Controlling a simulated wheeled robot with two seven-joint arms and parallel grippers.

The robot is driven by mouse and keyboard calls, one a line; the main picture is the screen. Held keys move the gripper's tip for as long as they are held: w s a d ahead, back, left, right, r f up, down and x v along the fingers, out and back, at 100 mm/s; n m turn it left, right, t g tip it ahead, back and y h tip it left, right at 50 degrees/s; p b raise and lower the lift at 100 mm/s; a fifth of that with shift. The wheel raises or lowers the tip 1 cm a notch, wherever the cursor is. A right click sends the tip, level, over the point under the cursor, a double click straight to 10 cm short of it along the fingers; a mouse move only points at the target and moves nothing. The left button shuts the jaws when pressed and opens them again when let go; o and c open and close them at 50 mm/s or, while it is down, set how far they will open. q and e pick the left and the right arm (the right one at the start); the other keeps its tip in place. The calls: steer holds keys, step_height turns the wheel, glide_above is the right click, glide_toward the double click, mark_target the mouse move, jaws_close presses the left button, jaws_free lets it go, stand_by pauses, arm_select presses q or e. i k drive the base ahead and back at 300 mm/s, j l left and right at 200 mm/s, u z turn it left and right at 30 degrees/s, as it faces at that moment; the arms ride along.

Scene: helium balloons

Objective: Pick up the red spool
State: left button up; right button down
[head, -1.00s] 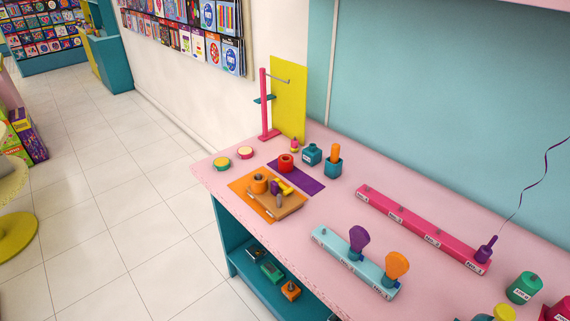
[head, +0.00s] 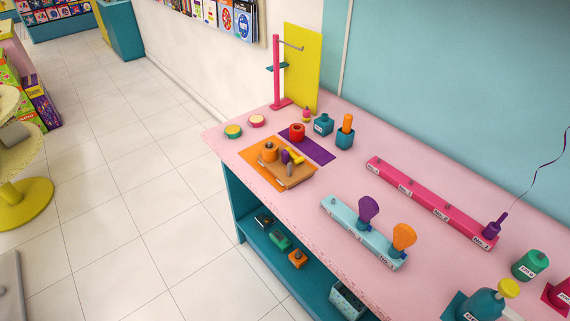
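The red spool (head: 297,132) stands on a purple mat (head: 318,150) on the pink table, towards its far left part. An orange spool (head: 270,151) sits close by on a wooden tray (head: 290,177) that lies on an orange mat (head: 252,153). Neither of my grippers shows in the head view.
The pink table (head: 240,132) runs along the wall. A pink stand (head: 277,75) and a yellow panel (head: 303,65) rise behind the spool. Teal containers (head: 324,124) stand to its right. A pink rail (head: 420,195) and a light blue rack (head: 350,222) lie nearer.

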mark_target(297, 133)
steer(key=z, duration=0.8)
steer(key=j+z, duration=0.35)
steer(key=j, duration=0.2)
steer(key=j+z, duration=0.4)
steer(key=j, duration=0.2)
steer(key=j+z, duration=0.35)
steer(key=j, duration=0.2)
steer(key=k+j+z, duration=0.2)
steer(key=j+z, duration=0.2)
steer(key=j, duration=0.15)
